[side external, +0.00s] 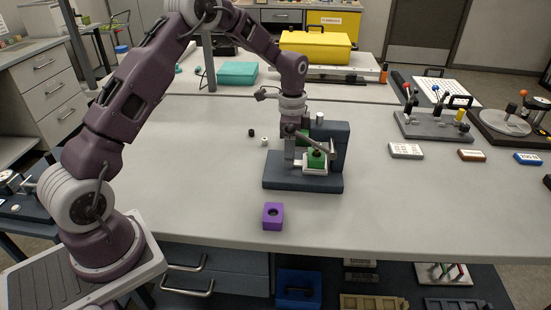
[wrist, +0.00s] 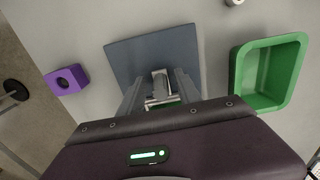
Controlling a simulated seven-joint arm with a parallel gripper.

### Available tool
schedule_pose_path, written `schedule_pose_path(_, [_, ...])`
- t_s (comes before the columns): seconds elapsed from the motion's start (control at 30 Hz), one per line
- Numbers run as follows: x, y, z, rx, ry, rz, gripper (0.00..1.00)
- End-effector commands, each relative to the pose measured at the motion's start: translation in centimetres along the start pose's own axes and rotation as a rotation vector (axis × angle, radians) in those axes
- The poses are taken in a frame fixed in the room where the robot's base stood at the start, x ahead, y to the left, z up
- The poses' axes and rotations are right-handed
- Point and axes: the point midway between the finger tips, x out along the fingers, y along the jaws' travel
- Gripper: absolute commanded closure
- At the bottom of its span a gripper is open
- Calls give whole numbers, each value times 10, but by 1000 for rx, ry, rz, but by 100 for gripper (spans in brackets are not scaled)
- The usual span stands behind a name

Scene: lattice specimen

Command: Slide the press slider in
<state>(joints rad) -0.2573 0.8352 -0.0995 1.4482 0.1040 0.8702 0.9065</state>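The press (side external: 300,184) is a dark blue-grey base with an upright back block, standing on the bench in the side view. A white and metal part with a green piece (side external: 316,160) sits on it, partly behind my gripper (side external: 304,150). In the wrist view the base plate (wrist: 125,55) lies below my gripper (wrist: 160,85). The fingers look apart, one on each side of a silvery metal part (wrist: 160,88), seemingly the press slider. Contact between fingers and slider cannot be made out. The slider's far end is hidden.
A purple block with a round hole (side external: 273,216) stands in front of the press, near the bench edge. A green open tray (wrist: 268,75) is right of the base in the wrist view. Small black and white pieces (side external: 264,141) lie left of the press.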

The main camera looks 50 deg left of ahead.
Motion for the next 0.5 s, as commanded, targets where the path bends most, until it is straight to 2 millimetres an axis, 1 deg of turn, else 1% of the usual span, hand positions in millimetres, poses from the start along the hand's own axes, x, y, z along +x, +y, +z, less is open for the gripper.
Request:
schedule_pose_path(0.03, [-1,0,-6,2,12,-4,60])
schedule_pose_path(0.3, [-4,0,-7,3,15,-6,60])
schedule_pose_path(0.37, [-11,0,-7,3,17,-7,60])
schedule_pose_path(0.5, [-34,0,-7,4,16,-8,60])
